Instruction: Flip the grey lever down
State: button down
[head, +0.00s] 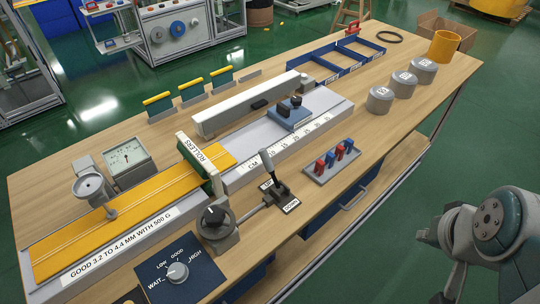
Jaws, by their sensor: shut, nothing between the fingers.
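The grey lever (267,163) stands near the front edge of the workbench, in the middle of the head view. Its grey handle points up and leans slightly left, above a dark pivot. A label beside its base (291,206) appears to read DOWN, and another small label lies on the other side. A thin rod runs from the lever's base to a round grey block with a black knob (213,215). Parts of my arm show at the lower right, well apart from the lever. My gripper's fingertips cannot be made out.
A yellow felt track (70,245) and a ROLLERS gate (197,160) lie left of the lever. A rack of red and blue pieces (332,168) stands to its right. A WAIT/LOW/GOOD/HIGH dial panel (195,283) lies at the front. Grey weights (380,99) stand farther right.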

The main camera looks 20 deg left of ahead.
jog(key=w+a+f+g+y, duration=0.2)
jog(key=w+a+y, duration=0.1)
jog(key=w+a, duration=0.4)
jog(key=w+a+f+g+y, duration=0.2)
jog(key=w+a+g+y, duration=0.1)
jog(key=w+a, duration=0.45)
jog(key=m+g+y, duration=0.2)
jog(key=y, duration=0.3)
send_near(270, 169)
jog(key=w+a+f, duration=0.2)
jog(key=w+a, duration=0.2)
jog(key=w, duration=0.2)
jog(key=shift+w+d+r, duration=0.15)
jog(key=x, duration=1)
jog(key=shift+a, duration=0.2)
jog(key=shift+s+d+r, duration=0.9)
jog(key=shift+s+d, duration=0.1)
jog(key=shift+s+d+r, duration=0.25)
jog(key=shift+s, duration=0.05)
